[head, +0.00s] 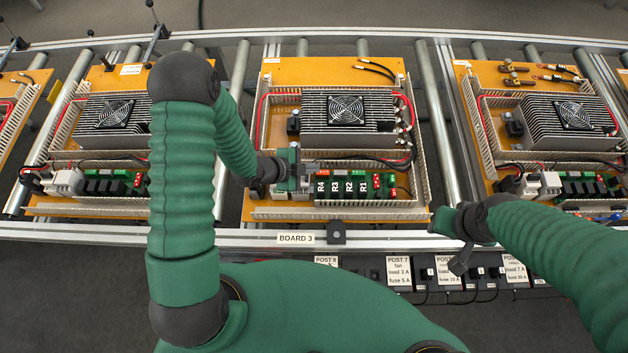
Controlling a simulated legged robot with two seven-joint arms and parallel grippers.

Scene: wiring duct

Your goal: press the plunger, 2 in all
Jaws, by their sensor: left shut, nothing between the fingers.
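The orange board (268,211) labelled BOARD 3 lies in the middle of the conveyor. It carries a finned box with a fan (346,110) and a row of relays marked R4 to R1 (342,187). My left gripper (307,168) is over the board at the left end of this row, shut and empty. It partly hides what lies beneath it. My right gripper (437,220) is by the board's front right corner, above the rail; its jaws are too small to read. No plunger can be told for certain; a small black block (336,232) sits on the front rail.
Similar boards lie to the left (90,207) and right (474,92). Metal rollers (439,115) show between them. A label plate (296,239) is on the front rail (390,239). Labelled posts (398,272) with black fittings and cables stand below it. Clamps with black knobs (151,36) stand at the back left.

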